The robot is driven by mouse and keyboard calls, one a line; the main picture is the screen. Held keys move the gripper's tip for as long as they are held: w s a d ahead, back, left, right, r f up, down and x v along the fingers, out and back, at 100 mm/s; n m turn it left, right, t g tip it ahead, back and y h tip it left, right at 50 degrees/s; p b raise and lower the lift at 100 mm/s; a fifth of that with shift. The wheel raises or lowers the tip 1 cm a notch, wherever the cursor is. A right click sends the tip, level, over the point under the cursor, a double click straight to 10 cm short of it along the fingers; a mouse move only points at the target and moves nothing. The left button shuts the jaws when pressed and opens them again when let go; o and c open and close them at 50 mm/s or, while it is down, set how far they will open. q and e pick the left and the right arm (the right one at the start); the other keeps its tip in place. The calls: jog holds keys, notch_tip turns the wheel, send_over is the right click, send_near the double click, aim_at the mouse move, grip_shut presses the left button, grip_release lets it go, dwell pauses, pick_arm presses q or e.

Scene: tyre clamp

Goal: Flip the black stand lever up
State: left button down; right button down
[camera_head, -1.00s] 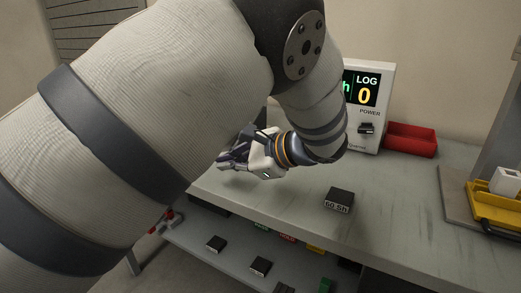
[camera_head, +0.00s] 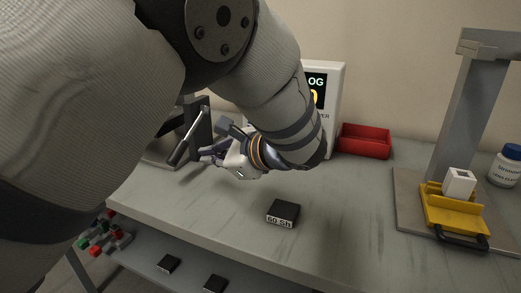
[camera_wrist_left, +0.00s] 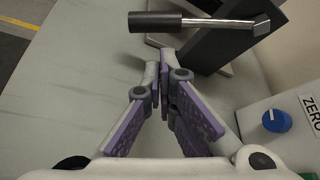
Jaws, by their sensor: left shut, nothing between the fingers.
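The stand lever (camera_head: 190,133) is a bright metal rod with a black grip, on a dark stand (camera_head: 197,117) at the left of the bench. It slants, with its black grip (camera_head: 178,153) at the lower end. In the left wrist view the black grip (camera_wrist_left: 155,21) and rod lie across the top, beyond my fingertips. My left gripper (camera_head: 206,154) is shut and empty, just right of the grip in the head view; it also shows in the left wrist view (camera_wrist_left: 161,78). A gap shows between fingers and lever there. My arm hides part of the stand area. My right gripper is not in view.
A white box with a display (camera_head: 335,100) stands behind my arm; its blue knob (camera_wrist_left: 276,120) is close on the right in the wrist view. A black block (camera_head: 283,213) lies on the bench (camera_head: 340,215). A red bin (camera_head: 364,141) and yellow fixture (camera_head: 450,212) stand farther right.

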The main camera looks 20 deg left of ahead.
aim_at(187, 137)
pick_arm(q)
jog(key=x, duration=0.7)
jog(key=shift+w+a, duration=0.1)
jog(key=shift+a, duration=0.05)
jog(key=shift+f, duration=0.1)
